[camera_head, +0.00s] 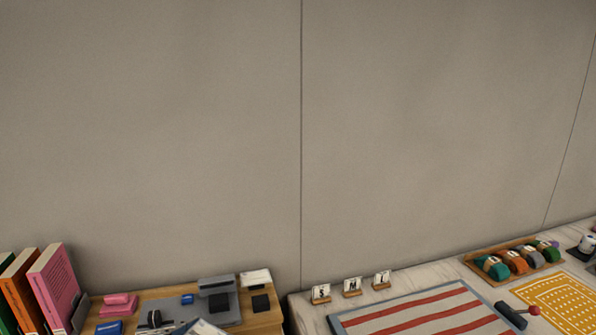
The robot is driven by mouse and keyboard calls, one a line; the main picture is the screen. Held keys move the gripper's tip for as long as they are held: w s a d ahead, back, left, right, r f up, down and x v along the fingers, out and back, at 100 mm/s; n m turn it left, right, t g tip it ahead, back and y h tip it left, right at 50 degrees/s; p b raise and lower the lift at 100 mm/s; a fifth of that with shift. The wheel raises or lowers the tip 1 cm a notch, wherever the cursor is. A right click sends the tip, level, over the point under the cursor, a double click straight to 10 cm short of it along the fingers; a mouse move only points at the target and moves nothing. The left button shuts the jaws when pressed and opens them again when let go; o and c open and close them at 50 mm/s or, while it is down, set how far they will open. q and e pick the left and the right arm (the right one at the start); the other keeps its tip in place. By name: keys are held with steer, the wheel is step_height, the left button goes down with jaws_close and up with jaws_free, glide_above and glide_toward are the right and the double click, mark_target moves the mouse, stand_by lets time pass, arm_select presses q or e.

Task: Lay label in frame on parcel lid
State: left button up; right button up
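I cannot make out a parcel, a lid with a frame, or a label for certain in the head view. A pale flat piece (201,328) is cut off by the bottom edge at the wooden table; I cannot tell what it is. Neither of my grippers is in view.
The wooden table (262,320) holds books (54,285), a pink item (120,304) and a grey device (217,287). Across a gap, a pale table (303,313) holds a striped mat (440,312), small stands (352,287), a yarn tray (468,262) and a yellow mat (560,302).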

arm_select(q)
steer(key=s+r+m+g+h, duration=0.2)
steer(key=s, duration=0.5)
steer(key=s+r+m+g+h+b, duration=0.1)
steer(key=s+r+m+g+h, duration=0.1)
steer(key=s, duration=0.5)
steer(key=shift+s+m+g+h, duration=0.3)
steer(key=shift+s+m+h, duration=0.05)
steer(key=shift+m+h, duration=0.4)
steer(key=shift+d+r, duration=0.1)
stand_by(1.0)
